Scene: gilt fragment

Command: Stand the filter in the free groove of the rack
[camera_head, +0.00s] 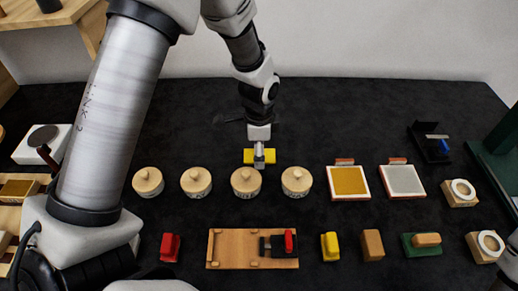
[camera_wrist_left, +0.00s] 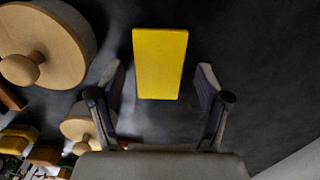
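A yellow rectangular piece (camera_head: 249,156), which looks like the filter, is on the dark table behind the row of wooden lidded pots. It also shows in the left wrist view (camera_wrist_left: 160,63). My left gripper (camera_head: 260,160) points down at it. In the left wrist view the fingers (camera_wrist_left: 160,95) are apart, one on each side of the yellow piece's line, with a gap to each side. A black holder (camera_head: 420,143) with a blue piece at the back right may be the rack; its grooves cannot be made out. My right gripper is not in view.
Several wooden lidded pots (camera_head: 246,181) stand just in front of the gripper. Two framed panels (camera_head: 349,182) lie to their right. A wooden tray (camera_head: 225,249) and small coloured blocks line the front.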

